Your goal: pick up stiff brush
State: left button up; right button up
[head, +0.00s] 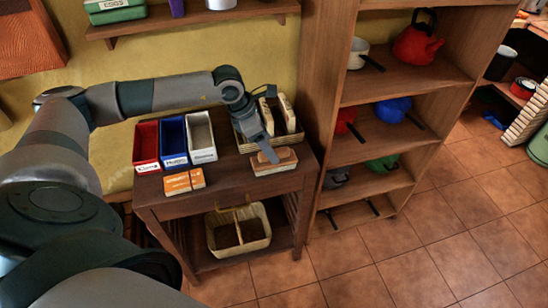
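A brush-like block (283,164) with a brown top and a paler lower part lies on the front right of the dark wooden table; I take it for the stiff brush. My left gripper (269,154) points down at its left half, with the finger end over or against its top. Whether it touches cannot be told. Only one finger side shows clearly, so its opening is unclear. My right gripper is not in view.
A tray (243,143) with pale upright items stands behind the block. Red (147,142), blue (173,138) and white (201,133) boxes and orange packets (180,183) are left of it. A tall shelf (322,120) with pots stands close on the right.

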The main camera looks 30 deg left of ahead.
pick_arm(q)
jog(key=shift+p+x, duration=0.3)
jog(key=shift+x, duration=0.8)
jog(key=shift+d+f, duration=0.1)
jog(key=shift+f, duration=0.3)
jog(key=shift+w+d+f+p, duration=0.2)
jog(key=shift+w+f+p, duration=0.15)
jog(key=shift+p, duration=0.25)
jog(key=p+x, duration=0.1)
jog(key=x, duration=0.2)
jog(key=shift+p, duration=0.3)
jog(key=shift+w+d+f, duration=0.1)
jog(key=shift+w+f, duration=0.1)
jog(key=shift+f, duration=0.4)
jog(key=c, duration=1.2)
